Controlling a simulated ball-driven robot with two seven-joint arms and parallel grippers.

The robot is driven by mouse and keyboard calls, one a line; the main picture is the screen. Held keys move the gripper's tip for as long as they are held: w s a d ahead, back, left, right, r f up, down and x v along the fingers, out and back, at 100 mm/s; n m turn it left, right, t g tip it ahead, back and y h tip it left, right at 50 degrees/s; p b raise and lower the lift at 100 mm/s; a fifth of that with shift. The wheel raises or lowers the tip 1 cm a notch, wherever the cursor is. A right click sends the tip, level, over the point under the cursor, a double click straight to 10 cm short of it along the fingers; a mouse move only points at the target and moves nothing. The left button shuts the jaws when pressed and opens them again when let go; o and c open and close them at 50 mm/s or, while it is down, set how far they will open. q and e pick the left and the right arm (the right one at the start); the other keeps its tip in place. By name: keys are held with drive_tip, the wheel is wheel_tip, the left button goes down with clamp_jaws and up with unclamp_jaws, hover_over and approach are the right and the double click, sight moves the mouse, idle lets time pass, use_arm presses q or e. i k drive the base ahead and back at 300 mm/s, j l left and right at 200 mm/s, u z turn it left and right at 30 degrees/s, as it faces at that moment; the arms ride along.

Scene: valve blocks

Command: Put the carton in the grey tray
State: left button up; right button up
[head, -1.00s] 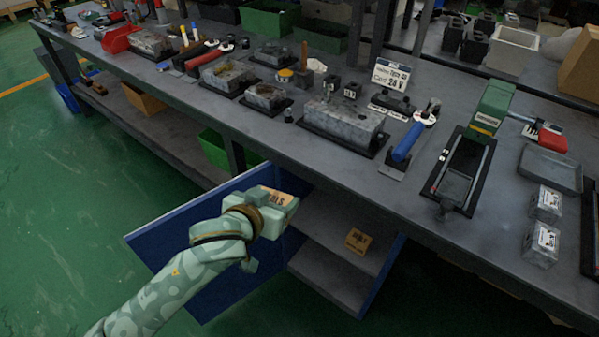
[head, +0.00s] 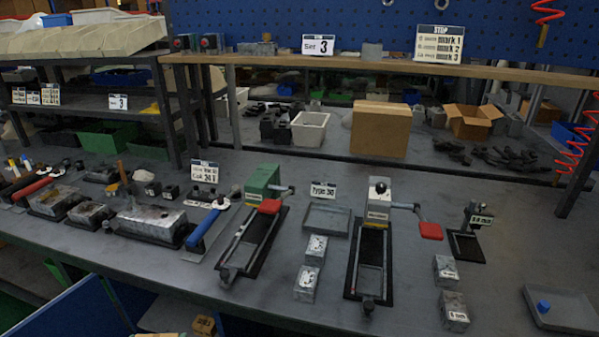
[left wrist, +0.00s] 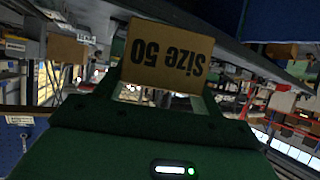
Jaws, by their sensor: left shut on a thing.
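The carton (left wrist: 168,52), brown and printed "Size 50", is held between the fingers of my left gripper (left wrist: 162,96) in the left wrist view. The print appears upside down there. In the head view only a sliver of the carton (head: 158,335) shows at the bottom edge, and the left gripper itself is out of frame. One grey tray (head: 343,210) lies on the bench behind small metal blocks and looks empty. Another grey tray (head: 575,322) lies at the far right with a blue piece in it. My right gripper is in neither view.
A second small carton (head: 204,326) sits low in the cabinet, below the bench edge. A blue cabinet door (head: 75,312) stands open. Green (head: 262,183) and grey (head: 378,198) lever presses, metal blocks (head: 316,248) and a valve block (head: 150,222) crowd the bench.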

sight(571, 313)
drive_tip(key=k+l, duration=0.1)
drive_tip(key=l, duration=0.6)
drive_tip(key=k+l, duration=0.1)
drive_tip(key=l, duration=1.25)
drive_tip(key=k+l, duration=0.15)
drive_tip(key=l, duration=0.5)
drive_tip(key=k+l, duration=0.1)
drive_tip(key=l, duration=0.6)
